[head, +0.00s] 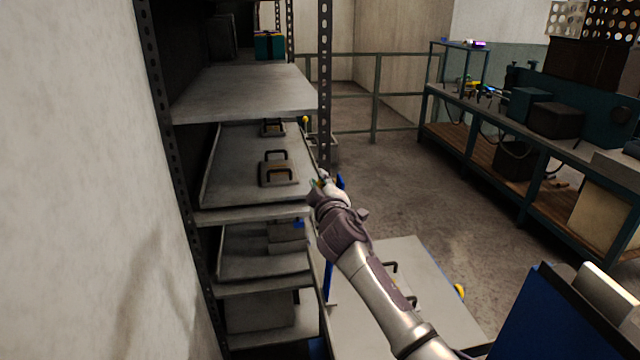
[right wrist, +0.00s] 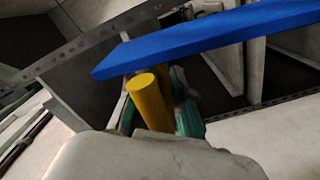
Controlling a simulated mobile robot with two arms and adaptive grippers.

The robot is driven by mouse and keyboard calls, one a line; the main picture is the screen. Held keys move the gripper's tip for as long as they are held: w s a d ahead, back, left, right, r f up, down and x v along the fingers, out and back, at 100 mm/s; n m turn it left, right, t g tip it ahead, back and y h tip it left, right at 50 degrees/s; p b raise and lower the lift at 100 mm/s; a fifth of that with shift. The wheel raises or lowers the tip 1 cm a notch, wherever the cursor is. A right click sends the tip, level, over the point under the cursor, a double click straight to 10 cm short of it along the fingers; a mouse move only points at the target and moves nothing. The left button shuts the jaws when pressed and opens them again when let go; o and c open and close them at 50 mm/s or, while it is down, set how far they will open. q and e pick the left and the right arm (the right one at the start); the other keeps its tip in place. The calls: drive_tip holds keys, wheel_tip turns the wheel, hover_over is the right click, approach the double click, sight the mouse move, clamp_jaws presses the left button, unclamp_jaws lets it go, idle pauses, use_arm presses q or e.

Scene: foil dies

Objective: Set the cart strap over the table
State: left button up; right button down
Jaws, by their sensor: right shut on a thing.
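My right gripper (head: 321,184) is beside the rack's front upright. In the right wrist view its green-padded fingers (right wrist: 160,108) are closed around a yellow cylindrical grip (right wrist: 150,102). A flat blue bar (right wrist: 215,36), apparently the cart strap, crosses just beyond the grip. Whether grip and bar are one piece is partly hidden. A little blue (head: 340,182) shows by the gripper in the head view. The grey table top (head: 435,285) of the cart lies below and right of the gripper, with dark handles on it. My left gripper is not in view.
A rack (head: 245,92) at left holds grey plates with dark handles on its shelves. A perforated upright (head: 325,80) stands close to my right gripper. A long workbench (head: 560,135) runs along the right. The floor (head: 410,190) between them is clear.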

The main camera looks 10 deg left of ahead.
drive_tip(key=w+d+f+m, duration=0.3)
drive_tip(key=w+d, duration=0.1)
drive_tip(key=d, duration=0.5)
drive_tip(key=w+d+f+m+p, duration=0.1)
drive_tip(key=w+d+f+m, duration=0.3)
drive_tip(key=d, duration=0.6)
drive_tip(key=shift+d+f, duration=0.15)
drive_tip(key=shift+d, duration=0.1)
drive_tip(key=c, duration=1.2)
unclamp_jaws()
drive_tip(key=shift+a, duration=0.1)
drive_tip(key=shift+r, duration=0.2)
